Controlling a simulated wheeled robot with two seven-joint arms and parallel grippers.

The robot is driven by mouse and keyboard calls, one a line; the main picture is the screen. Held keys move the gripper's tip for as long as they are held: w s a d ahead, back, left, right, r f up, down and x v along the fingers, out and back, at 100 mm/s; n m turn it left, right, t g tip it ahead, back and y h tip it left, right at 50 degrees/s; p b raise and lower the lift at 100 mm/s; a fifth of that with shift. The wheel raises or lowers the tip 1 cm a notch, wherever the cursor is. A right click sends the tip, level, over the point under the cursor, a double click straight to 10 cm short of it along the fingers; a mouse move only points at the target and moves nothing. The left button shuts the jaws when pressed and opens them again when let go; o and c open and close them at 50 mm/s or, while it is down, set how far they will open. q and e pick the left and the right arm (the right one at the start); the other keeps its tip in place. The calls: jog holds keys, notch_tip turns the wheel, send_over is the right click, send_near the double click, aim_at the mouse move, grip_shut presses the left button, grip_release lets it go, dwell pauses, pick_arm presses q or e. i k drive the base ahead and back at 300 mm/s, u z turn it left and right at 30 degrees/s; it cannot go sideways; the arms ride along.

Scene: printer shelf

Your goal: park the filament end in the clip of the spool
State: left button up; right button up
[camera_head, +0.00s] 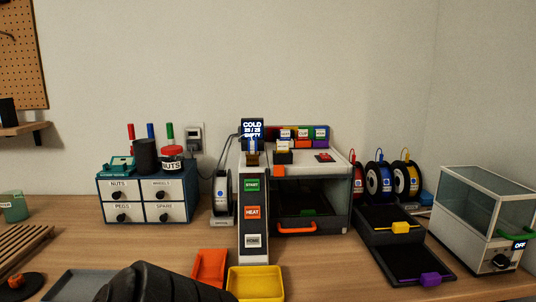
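A dark-rimmed spool (222,192) stands upright on a small holder left of the printer (310,180). A thin dark line arcs from near this spool up to the printer's head display; its end and any clip are too small to tell. Three more spools stand at the right: a red one (358,183), a blue one (379,182) and a yellow one (405,180), each with a small coloured tip on top. Neither gripper's fingers show. A dark ribbed part of my arm fills the bottom left of the view.
The printer's display reads COLD and EMPTY above START and HEAT buttons. A drawer cabinet (148,198) stands left, a glass-walled box (485,215) right. Orange (209,268) and yellow (255,283) trays lie in front. Black bins (420,265) stand right of centre. Table (330,270) is bare between.

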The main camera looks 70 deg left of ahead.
aim_at(222, 182)
jog(key=k, duration=0.85)
jog(key=u, duration=0.65)
